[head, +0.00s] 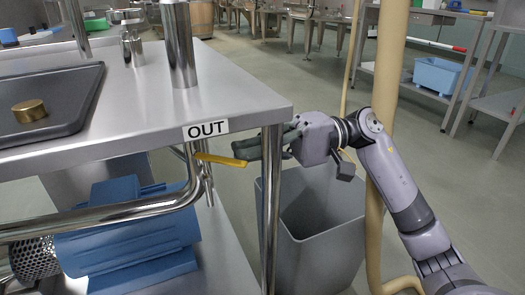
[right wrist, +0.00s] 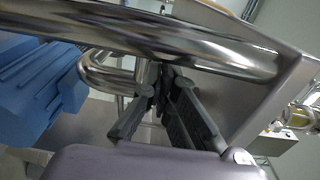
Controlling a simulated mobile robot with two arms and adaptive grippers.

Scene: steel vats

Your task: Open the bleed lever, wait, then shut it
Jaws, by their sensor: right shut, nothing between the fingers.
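The yellow bleed lever (head: 222,160) sticks out to the right from the steel pipe fitting (head: 196,165), under the OUT label (head: 206,129) on the table's edge. It lies nearly level, its tip slightly lower. My right gripper (head: 241,150) is shut and empty, its dark fingertips by the lever's free end; I cannot tell whether they touch. In the right wrist view the fingers (right wrist: 160,82) reach toward a bright steel pipe (right wrist: 150,42); I cannot make out the lever there. My left gripper is not in view.
The steel table (head: 120,90) holds a dark tray (head: 60,90) and a steel cylinder (head: 179,45). A table leg (head: 269,215) stands close to my right gripper. A blue motor (head: 125,235) sits below. A grey bin (head: 320,235) and a beige hose (head: 388,70) are near my arm.

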